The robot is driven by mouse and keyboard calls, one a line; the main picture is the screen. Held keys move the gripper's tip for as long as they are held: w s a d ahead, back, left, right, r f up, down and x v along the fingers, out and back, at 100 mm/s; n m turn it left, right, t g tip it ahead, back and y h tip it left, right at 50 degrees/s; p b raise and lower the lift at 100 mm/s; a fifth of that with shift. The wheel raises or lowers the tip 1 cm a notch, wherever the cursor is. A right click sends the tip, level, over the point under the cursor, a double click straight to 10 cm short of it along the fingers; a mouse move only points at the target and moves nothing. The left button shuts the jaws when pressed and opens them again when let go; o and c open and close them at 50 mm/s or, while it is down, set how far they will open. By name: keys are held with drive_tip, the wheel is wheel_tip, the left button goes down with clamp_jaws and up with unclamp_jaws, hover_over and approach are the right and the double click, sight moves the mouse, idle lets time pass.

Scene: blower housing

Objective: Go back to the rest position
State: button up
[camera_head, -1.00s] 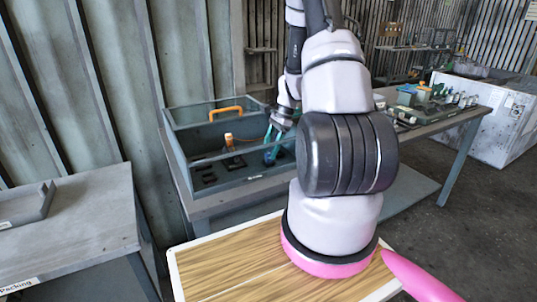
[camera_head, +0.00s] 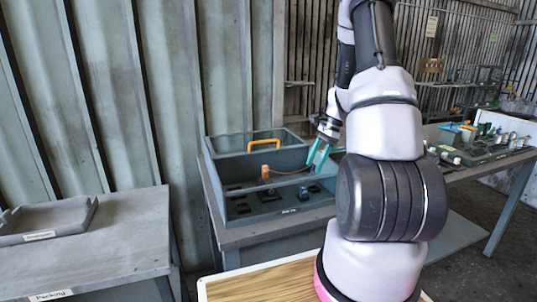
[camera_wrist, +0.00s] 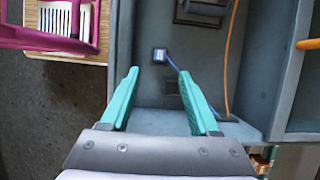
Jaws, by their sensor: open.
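My gripper (camera_head: 318,156) is open, with its two teal fingers apart and nothing between them. It hangs above the right part of the grey blower housing box (camera_head: 232,222) on the workbench. The box holds several dark parts, an orange piece (camera_head: 265,173) with a cable, and a dark blue part (camera_head: 304,193). The rest position itself is not marked in view.
A grey table (camera_head: 120,235) with a tray (camera_head: 48,220) is at the left. Tools and small parts (camera_head: 470,145) lie on the bench at the right. A corrugated wall is behind.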

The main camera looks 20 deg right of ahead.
drive_tip(key=shift+r, duration=0.1)
drive_tip(key=s+a+r+n+t+h, duration=0.1)
drive_tip(key=s+a+r+n, duration=0.15)
drive_tip(key=r, duration=0.45)
drive_tip(key=s+a+r+n+t, duration=0.1)
drive_tip(key=a+r+n, duration=0.1)
drive_tip(key=a+r, duration=0.3)
drive_tip(key=s+a+r+n+t+h, duration=0.1)
drive_tip(key=s+a+r+n, duration=0.15)
drive_tip(key=r, duration=0.55)
drive_tip(key=s+a+r+n+t, duration=0.2)
drive_tip(key=s+a+r+n, duration=0.1)
drive_tip(key=s, duration=0.4)
drive_tip(key=s+a+r+n+t, duration=0.2)
drive_tip(key=s+a+r+n, duration=0.1)
drive_tip(key=s+r, duration=0.3)
drive_tip(key=shift+s+a+r+n, duration=0.15)
drive_tip(key=shift+s+a+n, duration=0.25)
drive_tip(key=shift+a, duration=0.3)
